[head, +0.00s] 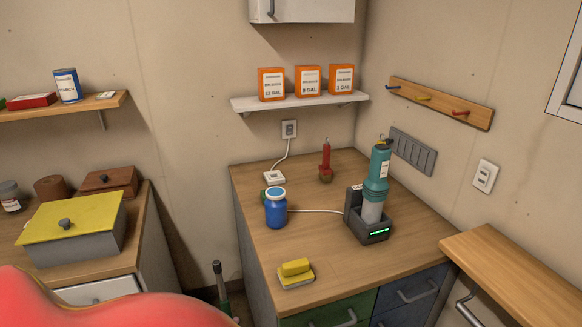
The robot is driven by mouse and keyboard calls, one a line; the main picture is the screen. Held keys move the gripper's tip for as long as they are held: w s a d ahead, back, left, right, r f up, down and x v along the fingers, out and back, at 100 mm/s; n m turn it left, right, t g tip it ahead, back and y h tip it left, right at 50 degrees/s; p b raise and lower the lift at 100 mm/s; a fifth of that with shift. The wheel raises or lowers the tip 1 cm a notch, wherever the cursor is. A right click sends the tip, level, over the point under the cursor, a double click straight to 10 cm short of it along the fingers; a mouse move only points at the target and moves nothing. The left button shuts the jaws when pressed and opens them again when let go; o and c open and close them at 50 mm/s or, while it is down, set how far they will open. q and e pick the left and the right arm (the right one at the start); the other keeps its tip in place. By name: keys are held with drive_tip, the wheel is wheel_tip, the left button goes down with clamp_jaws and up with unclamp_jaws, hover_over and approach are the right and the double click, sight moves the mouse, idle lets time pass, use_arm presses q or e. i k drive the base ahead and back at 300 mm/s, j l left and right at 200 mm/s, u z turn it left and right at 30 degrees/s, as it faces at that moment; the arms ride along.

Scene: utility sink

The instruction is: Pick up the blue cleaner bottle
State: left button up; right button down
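A blue bottle (276,211) with a pale band and a blue cap stands upright on the wooden counter (330,250), left of its middle. A small green thing shows partly behind its left side. No gripper touches the bottle. Neither of my grippers is in view.
A teal device (377,175) stands in a dark dock (369,232) to the bottle's right, with a white cord running behind the bottle. A yellow sponge (295,267) lies near the front edge. A red candle-like object (326,161) stands behind. A large red rounded surface (90,305) blocks the bottom left.

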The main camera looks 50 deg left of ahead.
sight(275, 205)
drive_tip(key=i+u, duration=0.1)
drive_tip(key=u, duration=0.35)
drive_tip(key=i+u, duration=0.1)
drive_tip(key=u, duration=0.3)
drive_tip(key=i+u, duration=0.1)
drive_tip(key=u, duration=0.35)
drive_tip(key=i+u, duration=0.1)
drive_tip(key=u, duration=0.3)
